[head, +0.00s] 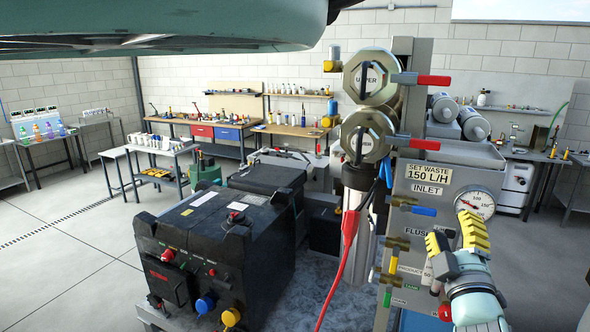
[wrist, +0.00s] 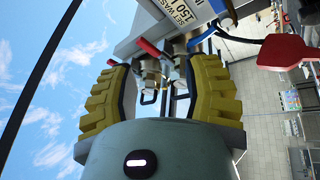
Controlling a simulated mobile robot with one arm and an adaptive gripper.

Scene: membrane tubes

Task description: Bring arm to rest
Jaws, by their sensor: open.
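My gripper (head: 453,236), with yellow ribbed fingers, is at the lower right in the head view. It is in front of the grey valve panel (head: 436,190), just below the round pressure gauge (head: 475,203). The fingers stand apart. In the wrist view my gripper (wrist: 162,68) is open, with metal valve fittings (wrist: 152,72) showing between and beyond the fingers. I cannot tell whether the fingers touch anything. A red lever (wrist: 150,47) shows near the left finger in that view.
A black machine (head: 215,250) sits on the bench at left. Workbenches (head: 225,128) line the back wall. Open floor (head: 60,260) lies at far left.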

